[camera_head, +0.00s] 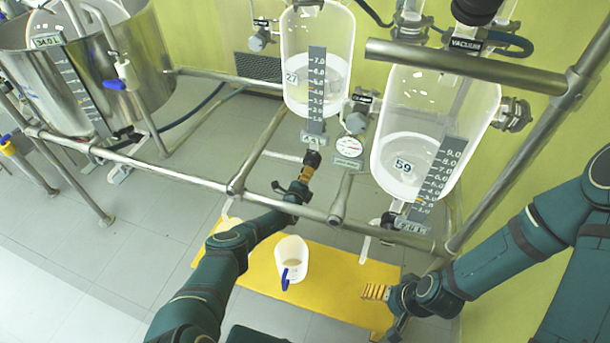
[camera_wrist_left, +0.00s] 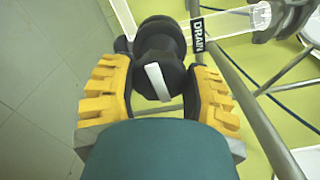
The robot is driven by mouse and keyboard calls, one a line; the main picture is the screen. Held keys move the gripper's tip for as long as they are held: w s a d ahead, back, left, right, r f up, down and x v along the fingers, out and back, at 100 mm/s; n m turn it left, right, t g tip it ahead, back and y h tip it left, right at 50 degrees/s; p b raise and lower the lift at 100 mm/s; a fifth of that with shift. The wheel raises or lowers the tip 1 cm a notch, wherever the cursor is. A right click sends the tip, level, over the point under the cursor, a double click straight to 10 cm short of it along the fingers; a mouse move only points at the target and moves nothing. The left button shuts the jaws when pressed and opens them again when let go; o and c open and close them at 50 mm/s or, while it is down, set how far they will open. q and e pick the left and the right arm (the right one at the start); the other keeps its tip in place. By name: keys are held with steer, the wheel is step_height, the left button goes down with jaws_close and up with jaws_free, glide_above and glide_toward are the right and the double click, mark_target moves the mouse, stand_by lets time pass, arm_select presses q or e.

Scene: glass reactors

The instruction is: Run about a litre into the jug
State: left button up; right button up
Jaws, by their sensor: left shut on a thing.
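The jug (camera_head: 291,254), white with a blue handle, stands on a low yellow platform (camera_head: 331,266) in the head view; I cannot tell how much it holds. Above and behind it hangs the glass reactor numbered 27 (camera_head: 296,90), partly filled with pale liquid. My left gripper (camera_head: 306,171) is at the bottom of this reactor. In the left wrist view my left gripper (camera_wrist_left: 160,92) is shut on the black drain valve knob (camera_wrist_left: 160,75), which has a white bar. A DRAIN label (camera_wrist_left: 200,35) shows beside it. My right gripper (camera_head: 373,292) is low over the platform, right of the jug.
A second glass reactor, numbered 59 (camera_head: 421,105), hangs at the right. A steel rail (camera_head: 170,168) crosses in front of the reactors. A steel vat (camera_head: 150,75) stands at the left. The grey floor (camera_head: 120,260) at the lower left is clear.

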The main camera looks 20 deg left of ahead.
arm_select(q)
steer(key=o, duration=1.2)
steer(key=s, duration=1.2)
steer(key=shift+a, duration=0.25)
